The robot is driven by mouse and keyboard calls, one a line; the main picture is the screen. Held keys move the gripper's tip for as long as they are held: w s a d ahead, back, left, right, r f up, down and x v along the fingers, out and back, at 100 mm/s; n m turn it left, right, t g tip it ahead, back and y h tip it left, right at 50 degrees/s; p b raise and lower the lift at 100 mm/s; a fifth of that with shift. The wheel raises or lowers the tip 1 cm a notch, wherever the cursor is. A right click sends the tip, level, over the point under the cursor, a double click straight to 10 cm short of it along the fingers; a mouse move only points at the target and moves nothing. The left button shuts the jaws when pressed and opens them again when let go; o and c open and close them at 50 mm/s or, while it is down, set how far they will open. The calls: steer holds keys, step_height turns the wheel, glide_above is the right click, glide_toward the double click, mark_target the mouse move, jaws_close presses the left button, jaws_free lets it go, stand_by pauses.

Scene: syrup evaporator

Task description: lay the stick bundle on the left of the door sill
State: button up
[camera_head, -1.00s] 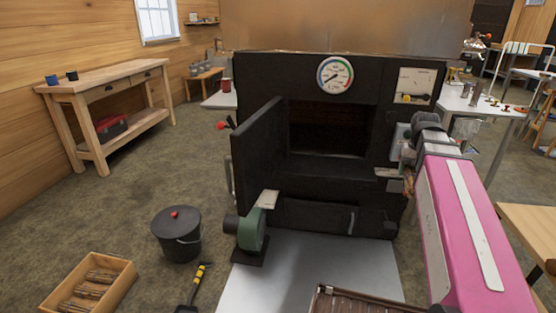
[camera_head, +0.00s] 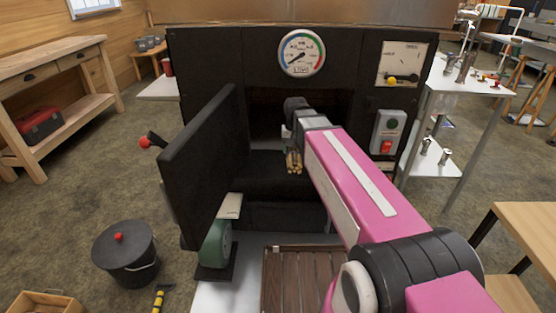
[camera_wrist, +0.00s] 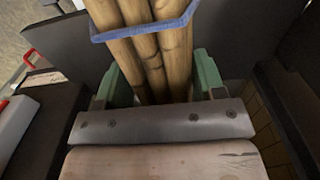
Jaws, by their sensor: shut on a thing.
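The stick bundle (camera_head: 293,163) is several light brown sticks, tied with a blue band in the wrist view (camera_wrist: 150,50). My gripper (camera_wrist: 158,82) is shut on it, with a green finger on each side. In the head view my gripper (camera_head: 291,147) is in front of the firebox opening and the bundle hangs over the door sill (camera_head: 262,168). The sill is a dark ledge below the opening; its right part is hidden behind my arm. I cannot tell whether the bundle touches the sill. The black firebox door (camera_head: 205,150) stands open at the left.
A slatted wooden rack (camera_head: 292,275) lies low in front of the firebox. A green blower (camera_head: 215,243) stands beneath the door. A lidded black bucket (camera_head: 126,255) is at the left. A control box (camera_head: 387,133) with a red switch is on the right of the front.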

steer(key=a+f, duration=0.1)
steer(key=a, duration=0.1)
steer(key=a+f, duration=0.4)
steer(key=shift+s+f, duration=0.2)
steer(key=shift+s, duration=0.2)
glide_toward(280, 163)
steer(key=f, duration=0.2)
steer(key=s+f, duration=0.1)
steer(key=f, duration=0.2)
steer(key=shift+s+a+f, duration=0.1)
steer(key=shift+f, duration=0.05)
steer(key=shift+w+f, duration=0.4)
steer(key=shift+w, duration=0.05)
steer(key=o, duration=1.1)
steer(key=shift+r, duration=0.1)
